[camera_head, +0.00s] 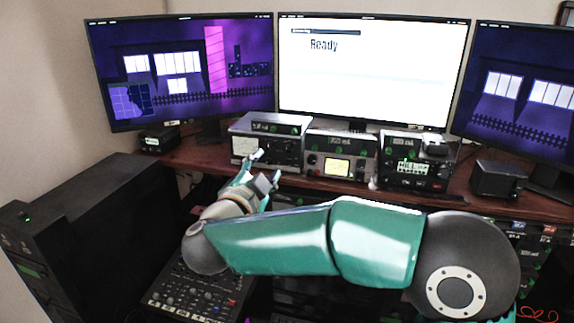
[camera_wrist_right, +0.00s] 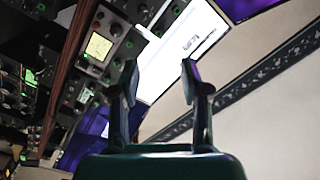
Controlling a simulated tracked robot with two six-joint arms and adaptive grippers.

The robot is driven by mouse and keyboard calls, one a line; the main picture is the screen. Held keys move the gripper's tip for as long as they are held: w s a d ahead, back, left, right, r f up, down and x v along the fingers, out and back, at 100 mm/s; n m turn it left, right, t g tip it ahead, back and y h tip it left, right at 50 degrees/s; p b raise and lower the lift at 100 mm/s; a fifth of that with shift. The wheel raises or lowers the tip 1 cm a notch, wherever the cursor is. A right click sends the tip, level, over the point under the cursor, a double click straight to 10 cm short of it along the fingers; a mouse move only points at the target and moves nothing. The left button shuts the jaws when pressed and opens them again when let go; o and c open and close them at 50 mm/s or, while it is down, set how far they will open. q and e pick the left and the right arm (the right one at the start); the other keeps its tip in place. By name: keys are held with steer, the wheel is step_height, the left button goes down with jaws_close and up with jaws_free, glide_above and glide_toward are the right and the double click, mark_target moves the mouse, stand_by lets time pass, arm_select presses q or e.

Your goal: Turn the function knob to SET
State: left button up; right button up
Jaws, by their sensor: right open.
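Three radio units stand on the shelf under the monitors: a left tuner with a pale meter (camera_head: 245,147), a middle unit with a lit yellow screen (camera_head: 338,167), and a right unit with a green display (camera_head: 414,168). Their knobs are small, and I cannot read which is the function knob or where it points. My right gripper (camera_head: 266,168) is open and empty, in front of and below the left tuner, touching no knob that I can see. In the right wrist view its two fingers (camera_wrist_right: 160,78) stand apart, with the yellow-screen unit (camera_wrist_right: 98,46) to their left. My left gripper is out of view.
A wide white monitor (camera_head: 370,75) reading "Ready" stands behind the units, with purple monitors either side. A black tower (camera_head: 90,220) stands at left. A control panel with many knobs (camera_head: 200,297) lies below my right arm. A small dark speaker (camera_head: 498,178) sits at right.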

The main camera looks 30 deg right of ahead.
step_height(320, 180, down, 3)
steer(key=b, duration=0.2)
arm_select(q)
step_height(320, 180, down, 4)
steer(key=b, duration=0.1)
arm_select(e)
steer(key=p, duration=0.4)
glide_toward(289, 150)
steer(key=x, duration=0.8)
steer(key=shift+w+d, duration=0.25)
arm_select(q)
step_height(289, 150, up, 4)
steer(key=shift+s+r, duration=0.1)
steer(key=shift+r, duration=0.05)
